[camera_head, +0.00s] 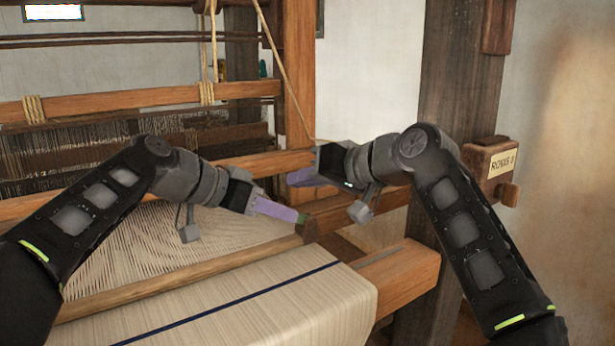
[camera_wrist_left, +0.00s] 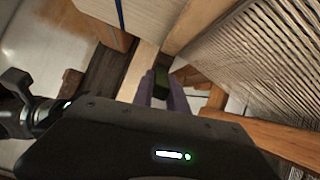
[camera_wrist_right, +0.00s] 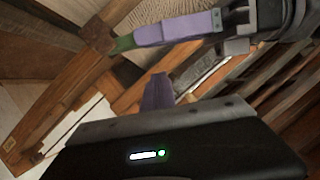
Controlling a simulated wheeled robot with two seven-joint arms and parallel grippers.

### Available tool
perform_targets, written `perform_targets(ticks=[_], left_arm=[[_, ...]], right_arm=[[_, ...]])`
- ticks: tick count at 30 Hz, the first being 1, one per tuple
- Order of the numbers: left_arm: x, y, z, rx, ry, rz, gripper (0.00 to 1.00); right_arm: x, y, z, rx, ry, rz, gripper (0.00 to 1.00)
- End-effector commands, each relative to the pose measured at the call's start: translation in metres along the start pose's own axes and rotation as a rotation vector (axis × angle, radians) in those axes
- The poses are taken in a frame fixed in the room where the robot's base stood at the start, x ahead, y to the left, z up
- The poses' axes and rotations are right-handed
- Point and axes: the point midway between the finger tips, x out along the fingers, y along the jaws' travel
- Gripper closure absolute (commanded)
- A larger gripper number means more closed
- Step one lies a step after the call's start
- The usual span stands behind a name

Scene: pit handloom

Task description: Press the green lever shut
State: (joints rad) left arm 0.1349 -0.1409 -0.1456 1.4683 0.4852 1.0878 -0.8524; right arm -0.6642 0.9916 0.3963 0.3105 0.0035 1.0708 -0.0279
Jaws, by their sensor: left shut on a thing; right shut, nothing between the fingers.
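The green lever (camera_wrist_left: 160,80) shows as a small dark green piece between the purple fingers of my left gripper (camera_wrist_left: 161,90) in the left wrist view. In the head view, my left gripper (camera_head: 293,215) is shut on the lever (camera_head: 301,218) beside the wooden beam end, and the fingers hide most of it. The right wrist view shows a bit of the lever's green (camera_wrist_right: 124,43) at those fingertips. My right gripper (camera_head: 298,178) is shut and empty, a little above the left one; its purple fingers (camera_wrist_right: 158,92) also show in the right wrist view.
The loom's cloth roll (camera_head: 260,300) with a dark blue stripe lies in front, with spread warp threads (camera_head: 150,245) behind it. A wooden beam (camera_head: 395,275) juts out to the right. A dark post (camera_head: 455,90) carries a labelled wooden box (camera_head: 490,165).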

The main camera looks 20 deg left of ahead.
Motion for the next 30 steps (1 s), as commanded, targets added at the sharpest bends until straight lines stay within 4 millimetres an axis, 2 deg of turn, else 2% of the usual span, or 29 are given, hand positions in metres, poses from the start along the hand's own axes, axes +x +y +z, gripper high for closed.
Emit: perform_targets(ticks=[8,19,30], left_arm=[[0.0,0.0,0.001,-0.001,-0.003,0.0,1.0],[0.0,0.0,0.001,-0.001,-0.002,0.0,1.0],[0.0,0.0,0.001,-0.001,-0.002,0.0,1.0]], right_arm=[[0.001,0.001,0.008,0.001,0.0,-0.001,1.0],[0.007,0.0,0.032,-0.001,0.0,0.0,1.0],[0.008,0.0,0.036,-0.001,0.002,0.0,1.0]])
